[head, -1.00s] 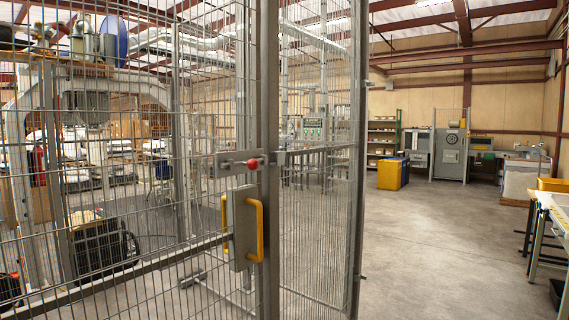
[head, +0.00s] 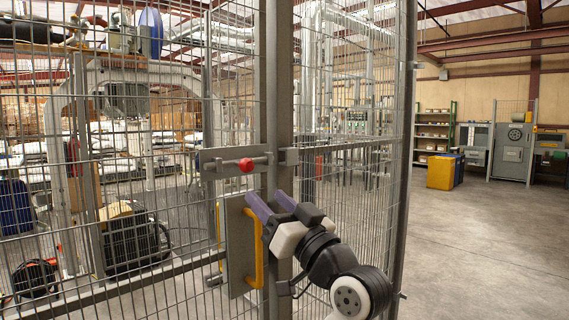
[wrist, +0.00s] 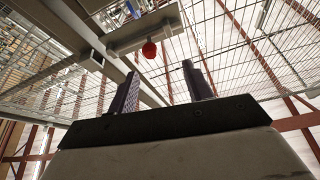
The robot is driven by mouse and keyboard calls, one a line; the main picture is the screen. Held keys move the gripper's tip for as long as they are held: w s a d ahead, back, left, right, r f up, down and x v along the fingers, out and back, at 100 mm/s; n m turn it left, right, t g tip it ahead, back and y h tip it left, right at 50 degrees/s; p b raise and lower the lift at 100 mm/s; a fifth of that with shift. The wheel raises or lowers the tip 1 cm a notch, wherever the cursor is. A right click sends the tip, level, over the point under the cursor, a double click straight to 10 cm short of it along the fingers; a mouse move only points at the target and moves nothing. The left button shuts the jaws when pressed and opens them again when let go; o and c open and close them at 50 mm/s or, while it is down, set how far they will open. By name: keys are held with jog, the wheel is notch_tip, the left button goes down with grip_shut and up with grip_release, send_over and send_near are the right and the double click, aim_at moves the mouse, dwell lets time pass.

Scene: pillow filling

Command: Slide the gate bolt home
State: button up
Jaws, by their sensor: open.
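The gate bolt (head: 262,160) is a grey rod on a flat plate (head: 215,170) on the mesh gate, with a red knob (head: 246,164). A bracket (head: 289,156) sits to its right on the grey post; I cannot tell whether the rod is inside it. A yellow handle (head: 254,245) is below. My gripper (head: 268,201) is open and empty, its purple fingers below and slightly right of the knob, apart from it. In the wrist view, the red knob (wrist: 149,50) shows beyond and between the open fingers of my gripper (wrist: 158,82).
Wire mesh panels (head: 350,200) stand on both sides of the post (head: 278,90). A grey box plate (head: 237,245) carries the yellow handle close to my gripper. Open concrete floor (head: 470,260) lies to the right, with a yellow bin (head: 441,171) farther back.

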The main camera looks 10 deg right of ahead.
aim_at(250, 169)
jog(key=p+x, duration=0.1)
jog(key=x, duration=0.3)
jog(key=d+p+x, duration=0.1)
jog(key=x, duration=0.3)
jog(key=w+p+x, duration=0.1)
jog(key=p+x, duration=0.1)
jog(key=x, duration=0.2)
jog(key=shift+w+d+r, duration=0.2)
jog(key=shift+w, duration=0.1)
